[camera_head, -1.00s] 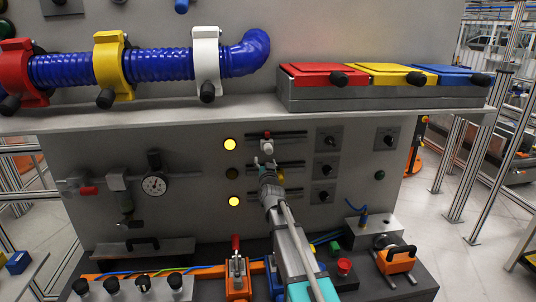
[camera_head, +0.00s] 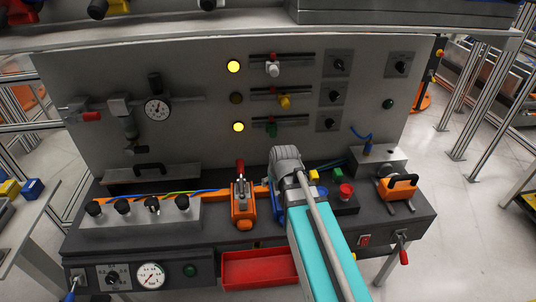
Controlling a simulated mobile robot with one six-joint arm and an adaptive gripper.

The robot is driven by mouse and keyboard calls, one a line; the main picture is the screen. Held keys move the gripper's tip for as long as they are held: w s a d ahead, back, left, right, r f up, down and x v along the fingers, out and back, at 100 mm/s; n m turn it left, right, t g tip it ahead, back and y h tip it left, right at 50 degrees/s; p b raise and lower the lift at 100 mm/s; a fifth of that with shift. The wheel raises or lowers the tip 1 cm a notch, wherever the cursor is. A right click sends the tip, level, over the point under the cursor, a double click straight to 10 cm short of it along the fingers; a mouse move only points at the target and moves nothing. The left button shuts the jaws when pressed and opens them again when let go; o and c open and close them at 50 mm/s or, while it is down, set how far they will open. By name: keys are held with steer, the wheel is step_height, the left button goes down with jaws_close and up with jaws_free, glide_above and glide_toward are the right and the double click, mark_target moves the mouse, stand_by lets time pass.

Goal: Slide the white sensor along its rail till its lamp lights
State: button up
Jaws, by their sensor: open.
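The white sensor (camera_head: 272,69) hangs on the top dark rail (camera_head: 297,55) of the upright grey panel, left of the rail's middle. A round lamp (camera_head: 234,66) left of that rail glows yellow. My gripper (camera_head: 287,158) is low in front of the panel, below the rails and clear of the white sensor. Its grey body shows from behind and its fingertips are hidden. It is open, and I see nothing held.
A yellow sensor (camera_head: 284,101) sits on the middle rail beside a dark lamp (camera_head: 236,98). An orange clamp (camera_head: 242,205) stands left of my arm. A shelf (camera_head: 180,42) overhangs the panel.

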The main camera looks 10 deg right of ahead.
steer(key=s+f+g, duration=0.2)
steer(key=s+g, duration=0.2)
steer(key=s, duration=0.7)
steer(key=shift+s+d+h+b, duration=0.3)
steer(key=shift+s+d, duration=0.05)
steer(key=shift+d, duration=0.05)
steer(key=shift+f, duration=0.1)
steer(key=c, duration=0.3)
steer(key=shift+d, duration=0.1)
steer(key=shift+c, duration=0.2)
